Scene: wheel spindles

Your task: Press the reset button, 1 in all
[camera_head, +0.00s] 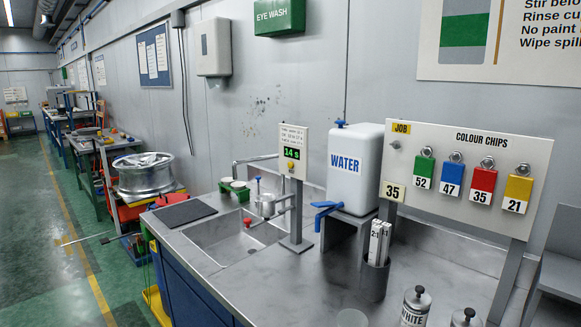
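A timer panel (284,138) stands on a grey post at the back of the steel counter, right of the sink. Its small screen (291,153) reads 14 s in green. A small yellowish spot (290,166) sits below the screen; it may be the reset button, but it is too small to be sure. Neither of my grippers is in view, and nothing touches the panel.
A sink (222,236) with taps lies left of the post. A white water container (355,165) with a blue tap stands right of it. A colour chips board (462,160) and a grey cup (374,280) of labelled strips are further right.

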